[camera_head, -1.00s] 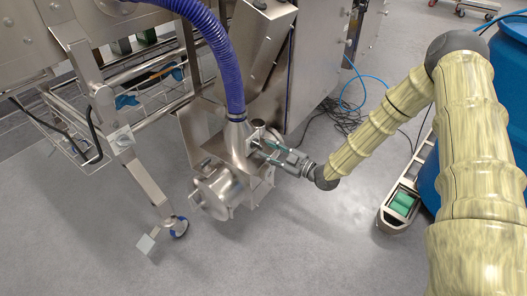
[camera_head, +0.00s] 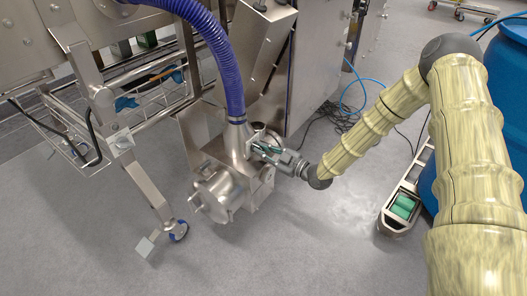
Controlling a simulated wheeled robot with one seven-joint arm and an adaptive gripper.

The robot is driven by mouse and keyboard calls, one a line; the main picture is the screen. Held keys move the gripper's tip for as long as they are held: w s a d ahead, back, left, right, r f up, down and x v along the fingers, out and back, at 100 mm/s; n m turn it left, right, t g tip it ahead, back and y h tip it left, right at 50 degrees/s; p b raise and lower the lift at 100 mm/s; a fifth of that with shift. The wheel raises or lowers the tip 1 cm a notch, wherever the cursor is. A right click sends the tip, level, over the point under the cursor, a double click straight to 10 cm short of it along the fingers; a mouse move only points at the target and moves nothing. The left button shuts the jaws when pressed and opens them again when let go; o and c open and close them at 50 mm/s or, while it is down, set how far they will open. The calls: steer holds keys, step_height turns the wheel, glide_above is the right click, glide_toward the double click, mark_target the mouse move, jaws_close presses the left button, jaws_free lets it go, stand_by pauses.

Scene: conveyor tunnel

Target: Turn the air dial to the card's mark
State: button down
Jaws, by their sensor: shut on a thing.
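My gripper (camera_head: 264,152) reaches in from the right to the steel blower unit (camera_head: 216,190) below the purple hose. Its fingers are shut on a small part at the unit's right side, which I take to be the air dial. The fingers and the housing hide nearly all of the dial, so its pointer and setting cannot be read. The card and its mark cannot be made out in this view.
The ribbed purple hose (camera_head: 224,72) drops into the unit from above. A steel frame with a wire basket (camera_head: 75,140) stands at left. A blue barrel (camera_head: 508,90) and a box with green rolls (camera_head: 402,207) are at right. The floor in front is clear.

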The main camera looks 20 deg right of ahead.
steer(key=shift+r+m+p, duration=0.15)
steer(key=shift+m+p, duration=0.65)
steer(key=shift+m, duration=0.2)
steer(key=shift+m+p, duration=0.95)
steer(key=shift+m, duration=0.95)
steer(key=c, duration=1.5)
jaws_free()
steer(key=shift+o, duration=0.2)
steer(key=v, duration=1.2)
